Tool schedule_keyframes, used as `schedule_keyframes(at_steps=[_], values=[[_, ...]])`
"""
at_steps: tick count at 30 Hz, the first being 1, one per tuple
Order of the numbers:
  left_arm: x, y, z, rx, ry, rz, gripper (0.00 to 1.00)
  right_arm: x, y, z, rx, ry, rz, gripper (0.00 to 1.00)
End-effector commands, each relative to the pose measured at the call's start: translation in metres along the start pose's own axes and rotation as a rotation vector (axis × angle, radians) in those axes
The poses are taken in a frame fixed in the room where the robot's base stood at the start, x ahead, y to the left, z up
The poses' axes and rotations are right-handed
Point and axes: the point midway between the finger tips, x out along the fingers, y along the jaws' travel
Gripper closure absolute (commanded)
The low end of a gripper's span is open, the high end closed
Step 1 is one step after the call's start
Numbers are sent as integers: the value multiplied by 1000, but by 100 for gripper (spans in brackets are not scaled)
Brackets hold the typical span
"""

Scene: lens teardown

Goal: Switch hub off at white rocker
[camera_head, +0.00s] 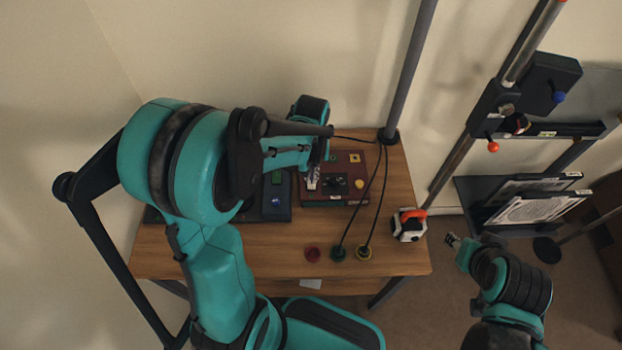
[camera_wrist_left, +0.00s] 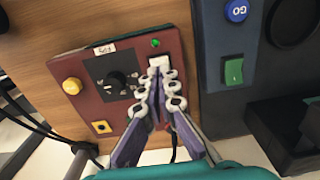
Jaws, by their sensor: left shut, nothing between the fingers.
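The hub is a dark red box (camera_head: 350,168) on the wooden table; it also shows in the left wrist view (camera_wrist_left: 68,42). Its face has a black dial (camera_wrist_left: 118,82), a yellow button (camera_wrist_left: 72,86) and a green light (camera_wrist_left: 155,42). The white rocker (camera_wrist_left: 159,62) sits near the hub's edge beside the green light. My left gripper (camera_wrist_left: 160,82) is shut and empty, its tips over the rocker's lower part; I cannot tell whether they touch it. In the head view the left gripper (camera_head: 312,180) is at the hub's left side. My right gripper (camera_head: 452,240) is small, off the table's right side.
Black cables cross the hub to coloured plugs (camera_head: 338,254). A white and orange device (camera_head: 408,225) stands at the table's right edge.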

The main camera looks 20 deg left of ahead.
Motion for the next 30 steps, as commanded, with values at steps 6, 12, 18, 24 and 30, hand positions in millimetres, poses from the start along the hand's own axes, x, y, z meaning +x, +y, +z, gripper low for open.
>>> schedule_keyframes(at_steps=[6, 12, 18, 24, 30], values=[[-22, 0, 0, 0, 0, 0, 100, -14, 0, -10, 0, 0, 0, 60], [-38, 0, 0, 0, 0, 0, 100, -25, 0, -18, 0, 0, 0, 60], [-49, 0, 0, 0, 0, 0, 100, -31, 0, -22, 0, 0, 0, 60], [-47, 0, 0, 0, 0, 0, 100, -30, 0, -21, 0, 0, 0, 60], [-47, 0, 0, 0, 0, 0, 100, -30, 0, -21, 0, 0, 0, 60]])
